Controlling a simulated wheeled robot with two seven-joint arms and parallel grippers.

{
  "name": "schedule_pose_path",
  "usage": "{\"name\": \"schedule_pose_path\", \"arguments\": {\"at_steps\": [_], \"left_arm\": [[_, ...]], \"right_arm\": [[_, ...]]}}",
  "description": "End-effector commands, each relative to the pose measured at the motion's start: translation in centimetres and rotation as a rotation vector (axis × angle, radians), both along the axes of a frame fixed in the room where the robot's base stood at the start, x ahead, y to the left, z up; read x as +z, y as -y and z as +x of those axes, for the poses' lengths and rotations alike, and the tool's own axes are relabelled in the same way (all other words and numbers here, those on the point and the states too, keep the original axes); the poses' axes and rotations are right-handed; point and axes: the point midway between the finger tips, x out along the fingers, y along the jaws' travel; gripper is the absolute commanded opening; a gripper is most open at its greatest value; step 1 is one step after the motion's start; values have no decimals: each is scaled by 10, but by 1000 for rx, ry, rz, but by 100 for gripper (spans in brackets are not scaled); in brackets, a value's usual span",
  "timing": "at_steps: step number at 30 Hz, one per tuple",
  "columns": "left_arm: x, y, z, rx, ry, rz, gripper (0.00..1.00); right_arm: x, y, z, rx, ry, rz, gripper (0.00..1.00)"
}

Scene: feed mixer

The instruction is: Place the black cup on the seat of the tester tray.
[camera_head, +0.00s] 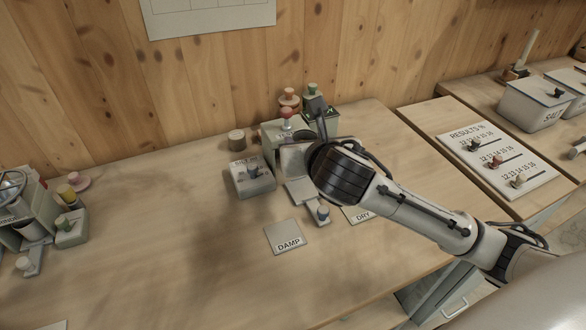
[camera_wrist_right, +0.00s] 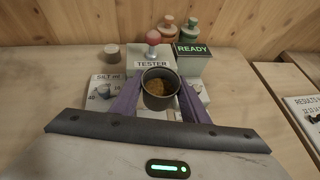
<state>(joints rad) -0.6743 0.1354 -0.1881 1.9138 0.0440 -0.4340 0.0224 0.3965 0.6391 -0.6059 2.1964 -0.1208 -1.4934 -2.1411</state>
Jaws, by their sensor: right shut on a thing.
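In the right wrist view, a dark round cup (camera_wrist_right: 159,102) holds brownish-yellow grain. My right gripper (camera_wrist_right: 159,90) is shut on it, with a purple finger on each side, and the cup looks upright. Behind it stands the pale tester box (camera_wrist_right: 152,66) with a red knob. In the head view, the tester (camera_head: 272,136) is partly covered by my right arm, and the cup is hidden. A light plate in front of it, seemingly the tester tray (camera_head: 302,194), shows in part. Its seat is hidden, and I cannot tell whether the cup touches it. My left gripper is out of view.
A green-lit READY display (camera_wrist_right: 192,50) stands right of the tester. A silt dial box (camera_head: 252,178) is close on the left. DAMP (camera_head: 288,237) and DRY (camera_head: 357,214) cards lie in front. The left-middle table is clear.

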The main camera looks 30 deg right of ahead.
Motion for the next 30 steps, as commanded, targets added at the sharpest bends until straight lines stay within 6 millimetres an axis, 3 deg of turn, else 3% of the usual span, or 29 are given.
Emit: {"name": "schedule_pose_path", "arguments": {"at_steps": [6, 18, 30], "left_arm": [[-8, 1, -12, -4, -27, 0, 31], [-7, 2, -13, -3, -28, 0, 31], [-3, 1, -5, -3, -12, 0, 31]], "right_arm": [[-44, 0, -2, -1, -8, 0, 19], [-90, 0, -1, -1, -6, -1, 19], [-96, 0, -1, 0, -2, -1, 19]]}}
